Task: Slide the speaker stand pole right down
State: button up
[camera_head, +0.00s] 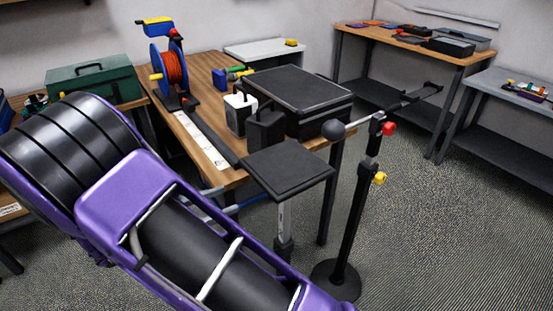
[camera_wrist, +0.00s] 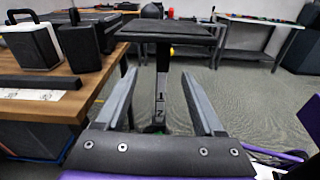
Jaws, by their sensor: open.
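The speaker stand has a square black top plate (camera_head: 287,172) on a thin upright pole (camera_head: 282,216), which is light above a dark lower section. In the wrist view the top plate (camera_wrist: 165,30) is seen near edge-on, and the pole (camera_wrist: 161,85) runs down from it with pale markings. My gripper (camera_wrist: 159,73) is open, its two grey fingers pointing towards the stand, one on each side of the pole in the picture. I see no contact; the depth gap is unclear. In the head view my purple arm hides the gripper and the stand's foot.
A wooden table (camera_head: 205,79) stands left of the stand, bearing a cable reel (camera_head: 172,68), black boxes and a small speaker. A black boom stand (camera_head: 355,215) with red and yellow knobs stands close on the right. Open carpet lies further right.

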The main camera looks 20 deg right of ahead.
aim_at(286, 177)
jog(key=shift+n+h, duration=0.3)
jog(key=shift+h, duration=0.1)
jog(key=x, duration=0.6)
jog(key=b+x, duration=0.1)
jog(key=x, duration=1)
jog(key=shift+s+d+f, duration=0.3)
jog(key=shift+d+f, duration=0.1)
grip_shut()
